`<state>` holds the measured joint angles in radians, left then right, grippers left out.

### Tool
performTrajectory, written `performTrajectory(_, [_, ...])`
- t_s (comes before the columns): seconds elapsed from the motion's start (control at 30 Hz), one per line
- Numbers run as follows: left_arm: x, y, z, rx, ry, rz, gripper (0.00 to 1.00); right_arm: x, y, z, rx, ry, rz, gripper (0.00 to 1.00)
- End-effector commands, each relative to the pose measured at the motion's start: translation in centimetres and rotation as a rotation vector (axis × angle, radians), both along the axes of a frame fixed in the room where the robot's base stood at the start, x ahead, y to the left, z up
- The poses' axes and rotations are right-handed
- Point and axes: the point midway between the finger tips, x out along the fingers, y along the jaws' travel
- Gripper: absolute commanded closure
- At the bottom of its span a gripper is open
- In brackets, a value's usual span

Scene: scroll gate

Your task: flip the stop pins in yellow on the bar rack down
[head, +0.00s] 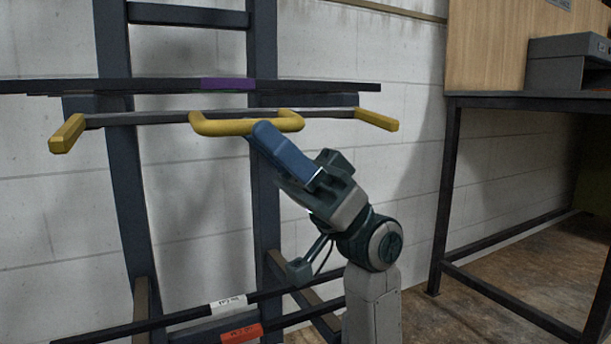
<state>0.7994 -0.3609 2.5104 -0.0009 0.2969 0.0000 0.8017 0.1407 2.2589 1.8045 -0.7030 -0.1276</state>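The dark bar rack (127,190) stands against the wall at left. A grey bar (160,117) across it carries yellow parts: a stop pin (67,133) at its left end, a stop pin (376,119) at its right end, and a wide loop-shaped handle (235,126) in the middle. Both end pins stick out toward me, roughly level. My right gripper (264,132), with blue fingers, reaches up from the lower right. Its fingertips overlap the handle's right part. The fingers show side-on, so their opening and any contact are unclear. My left gripper is out of view.
A dark bar with a purple band (228,83) lies just above the grey bar. Lower bars carry a white label (228,304) and a red label (241,334). A dark-framed table (449,190) with a grey box (566,62) stands at right. Space between rack and table is open.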

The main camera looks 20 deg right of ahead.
Motion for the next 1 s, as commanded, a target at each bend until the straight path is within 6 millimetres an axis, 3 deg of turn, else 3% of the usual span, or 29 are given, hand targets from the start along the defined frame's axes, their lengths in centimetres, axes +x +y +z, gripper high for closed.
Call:
performTrajectory(0.5, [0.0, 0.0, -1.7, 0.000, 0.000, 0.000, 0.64, 0.2, -5.2, -5.5, -0.004, 0.002, -0.002, 0.64])
performTrajectory(1.0, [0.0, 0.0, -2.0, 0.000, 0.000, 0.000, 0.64, 0.2, -6.2, -6.2, 0.000, 0.001, 0.000, 0.64])
